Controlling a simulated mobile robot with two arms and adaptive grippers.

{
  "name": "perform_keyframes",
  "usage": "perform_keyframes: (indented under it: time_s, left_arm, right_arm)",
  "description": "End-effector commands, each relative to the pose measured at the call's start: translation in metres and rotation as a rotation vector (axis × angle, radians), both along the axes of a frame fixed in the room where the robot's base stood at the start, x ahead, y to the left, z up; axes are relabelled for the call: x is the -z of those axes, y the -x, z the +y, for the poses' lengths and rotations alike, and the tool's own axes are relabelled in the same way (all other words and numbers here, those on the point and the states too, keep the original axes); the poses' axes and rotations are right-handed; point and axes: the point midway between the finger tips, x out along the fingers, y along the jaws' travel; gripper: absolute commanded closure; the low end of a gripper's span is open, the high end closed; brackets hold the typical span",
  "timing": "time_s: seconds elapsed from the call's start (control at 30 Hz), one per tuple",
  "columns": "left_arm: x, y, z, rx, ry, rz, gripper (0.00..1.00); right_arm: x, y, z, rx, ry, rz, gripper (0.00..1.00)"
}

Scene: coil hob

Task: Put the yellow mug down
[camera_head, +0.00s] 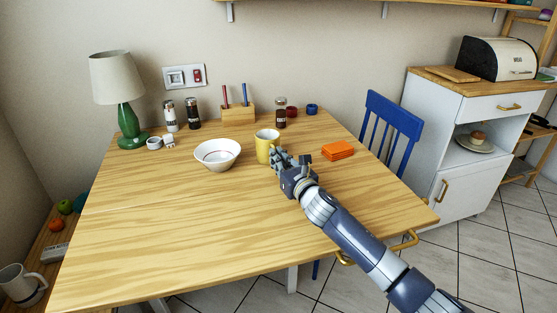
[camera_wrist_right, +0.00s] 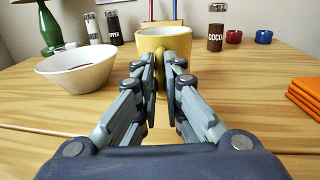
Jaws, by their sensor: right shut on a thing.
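The yellow mug (camera_head: 266,147) is upright at the middle of the wooden table (camera_head: 200,240), toward its back half. My right gripper (camera_head: 279,158) reaches it from the lower right and is shut on it. In the right wrist view the mug (camera_wrist_right: 164,40) is straight ahead, with the fingers (camera_wrist_right: 162,72) closed around its handle side, which they partly hide. The mug's base is at or close to the table top; I cannot tell whether it touches. My left gripper is not in view.
A white bowl (camera_head: 217,154) stands just left of the mug. Orange napkins (camera_head: 338,150) lie to the right. A cocoa jar (camera_head: 281,114), red and blue cups, shakers and a green lamp (camera_head: 127,125) stand along the back. The table's front is clear.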

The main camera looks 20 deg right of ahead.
Motion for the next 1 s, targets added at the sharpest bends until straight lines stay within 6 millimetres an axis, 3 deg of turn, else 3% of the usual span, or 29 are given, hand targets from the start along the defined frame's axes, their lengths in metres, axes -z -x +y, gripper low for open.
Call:
perform_keyframes:
  time_s: [0.13, 0.17, 0.23, 0.67, 0.83, 1.0]
  left_arm:
    - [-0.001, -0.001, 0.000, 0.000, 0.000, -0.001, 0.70]
    - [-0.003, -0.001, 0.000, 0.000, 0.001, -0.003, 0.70]
    - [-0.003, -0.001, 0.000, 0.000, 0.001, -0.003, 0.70]
    - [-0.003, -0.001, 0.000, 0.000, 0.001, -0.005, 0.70]
    - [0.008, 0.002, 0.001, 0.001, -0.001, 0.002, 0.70]
    - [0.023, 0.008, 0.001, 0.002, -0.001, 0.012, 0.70]
  right_arm:
    - [0.000, 0.000, 0.000, 0.000, 0.000, -0.003, 1.00]
    - [0.001, 0.000, 0.000, 0.000, 0.001, 0.000, 0.87]
    - [0.001, 0.000, 0.000, 0.001, 0.000, 0.000, 0.71]
    - [-0.001, 0.001, -0.001, 0.001, 0.000, 0.001, 0.71]
    - [0.000, 0.020, -0.005, 0.001, 0.001, 0.002, 0.71]
    - [0.000, 0.050, -0.011, 0.000, 0.002, 0.002, 0.71]
